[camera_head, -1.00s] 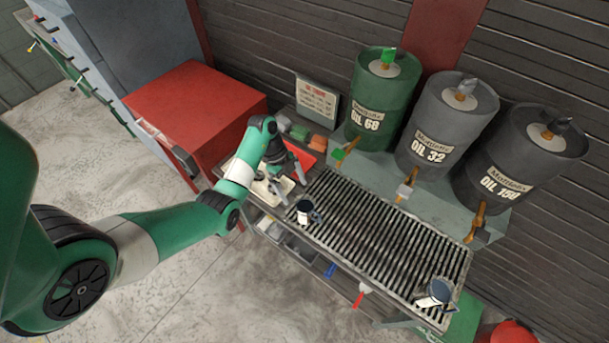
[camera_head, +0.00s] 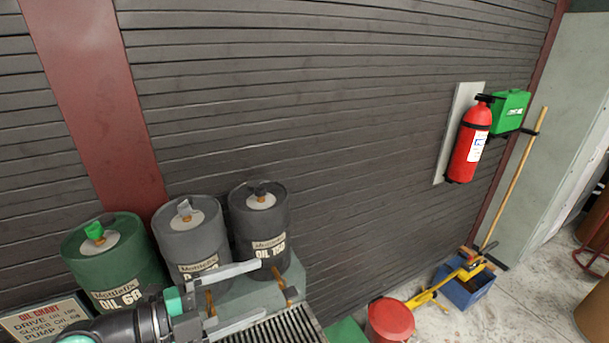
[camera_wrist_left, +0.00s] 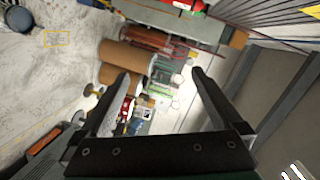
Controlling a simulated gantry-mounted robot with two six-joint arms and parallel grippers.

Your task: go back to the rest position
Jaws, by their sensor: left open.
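My left gripper (camera_head: 250,297) is in the lower part of the head view, in front of the oil barrels. Its two fingers are spread apart and nothing is between them. In the left wrist view my left gripper (camera_wrist_left: 160,98) also shows open and empty, with the floor and distant shop items beyond its fingers. My right gripper does not show in either view.
A green barrel (camera_head: 120,268), a grey barrel (camera_head: 188,243) and a dark barrel (camera_head: 258,222) stand behind the grated bench (camera_head: 285,333). A red fire extinguisher (camera_head: 467,145) hangs on the wall. A red lidded can (camera_head: 390,320) and blue bin (camera_head: 465,287) stand on the floor.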

